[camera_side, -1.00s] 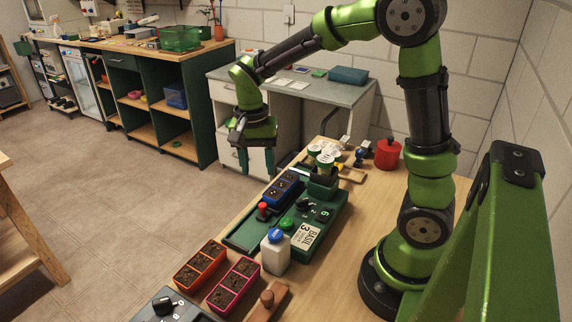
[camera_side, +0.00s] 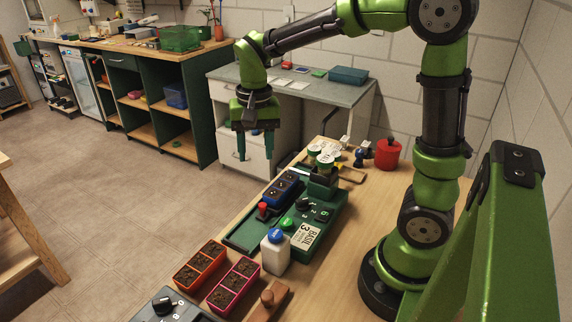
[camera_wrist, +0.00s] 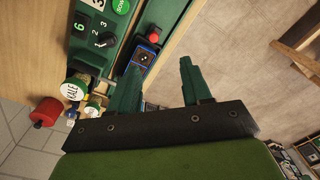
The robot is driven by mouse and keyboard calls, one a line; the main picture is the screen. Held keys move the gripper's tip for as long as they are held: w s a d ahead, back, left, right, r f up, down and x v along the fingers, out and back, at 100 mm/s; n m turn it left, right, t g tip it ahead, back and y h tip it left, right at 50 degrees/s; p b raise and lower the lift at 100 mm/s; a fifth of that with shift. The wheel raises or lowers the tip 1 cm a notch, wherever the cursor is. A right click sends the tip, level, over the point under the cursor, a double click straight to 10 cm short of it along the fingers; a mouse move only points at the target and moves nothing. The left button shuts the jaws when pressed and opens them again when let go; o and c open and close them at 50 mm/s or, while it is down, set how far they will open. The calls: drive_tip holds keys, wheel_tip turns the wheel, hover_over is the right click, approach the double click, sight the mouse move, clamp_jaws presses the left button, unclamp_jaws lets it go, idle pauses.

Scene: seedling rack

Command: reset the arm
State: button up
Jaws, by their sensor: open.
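My gripper (camera_side: 255,158) hangs pointing down in the side view, above and to the left of the workbench's far end. Its two green fingers are apart with nothing between them. In the wrist view the open fingers (camera_wrist: 165,85) also show empty, with floor and the bench edge beyond them. The green rack (camera_side: 245,237) lies below on the bench, and a blue seedling tray (camera_side: 283,187) sits in it. It is well clear of my gripper.
An orange tray (camera_side: 201,266), a pink tray (camera_side: 234,284) and a white bottle with a blue cap (camera_side: 275,255) stand at the near end. A red canister (camera_side: 387,153) stands at the back. White-lidded jars (camera_side: 325,153) cluster near the far end. Air around my gripper is free.

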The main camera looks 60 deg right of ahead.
drive_tip(key=s+a+r+n+t+y, duration=0.1)
drive_tip(key=s+a+r+n+t, duration=0.1)
drive_tip(key=s, duration=0.4)
drive_tip(key=s+a+r+n+t, duration=0.2)
drive_tip(key=s+r+n+t, duration=0.1)
drive_tip(key=s+t, duration=0.1)
drive_tip(key=shift+s+a+n+t+y, duration=0.35)
drive_tip(key=shift+s+n+t+y, duration=0.05)
drive_tip(key=shift+s, duration=0.5)
drive_tip(key=shift+c, duration=0.3)
